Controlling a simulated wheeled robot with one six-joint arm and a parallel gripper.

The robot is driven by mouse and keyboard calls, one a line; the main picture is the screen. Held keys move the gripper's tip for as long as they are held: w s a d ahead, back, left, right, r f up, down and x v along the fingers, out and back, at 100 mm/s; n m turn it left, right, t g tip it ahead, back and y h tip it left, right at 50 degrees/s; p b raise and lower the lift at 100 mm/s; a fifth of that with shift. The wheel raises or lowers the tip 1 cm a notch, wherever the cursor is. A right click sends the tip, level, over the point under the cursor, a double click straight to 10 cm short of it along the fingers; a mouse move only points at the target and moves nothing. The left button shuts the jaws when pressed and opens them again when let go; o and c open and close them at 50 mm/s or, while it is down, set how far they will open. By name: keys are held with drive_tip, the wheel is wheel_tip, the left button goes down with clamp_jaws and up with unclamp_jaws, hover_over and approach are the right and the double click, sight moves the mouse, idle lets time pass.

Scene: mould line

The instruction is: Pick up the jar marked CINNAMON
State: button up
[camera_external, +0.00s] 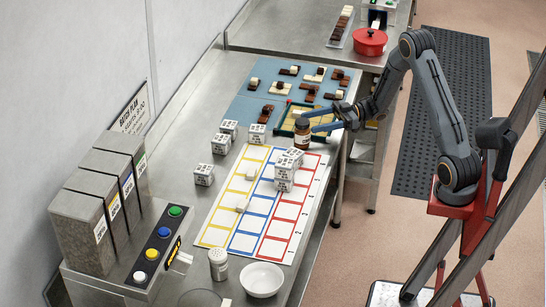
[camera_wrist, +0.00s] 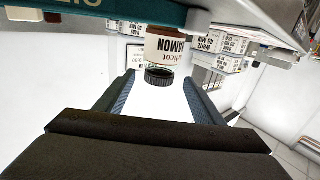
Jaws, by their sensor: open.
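A brown jar with a dark lid (camera_external: 302,131) stands by the green tray, at the far end of the colored grid sheet. In the wrist view, where the picture is upside down, its cream label (camera_wrist: 168,47) shows letters ending in MON; the rest of the word is hidden. My gripper (camera_external: 308,121) is open, with its two blue fingers level and reaching left to the jar. In the wrist view, the jar's lid (camera_wrist: 159,77) lies between the two fingertips, with gaps at the sides. I cannot tell how far the fingers reach around it.
White printed cubes (camera_external: 284,172) stand stacked close in front of the jar, and several more (camera_external: 203,174) stand to the left. The green tray (camera_external: 284,124) is just behind. A shaker (camera_external: 218,265) and white bowl (camera_external: 262,279) are at the near end. A red pot (camera_external: 370,42) stands far back.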

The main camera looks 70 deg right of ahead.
sight(302, 121)
drive_tip(key=x, duration=0.2)
drive_tip(key=p+x, duration=0.1)
drive_tip(key=shift+w+a+r, duration=0.25)
drive_tip(key=shift+w+r, duration=0.05)
drive_tip(key=shift+r, duration=0.05)
drive_tip(key=shift+w+a, duration=0.25)
drive_tip(key=shift+w, duration=0.25)
drive_tip(key=c, duration=1.3)
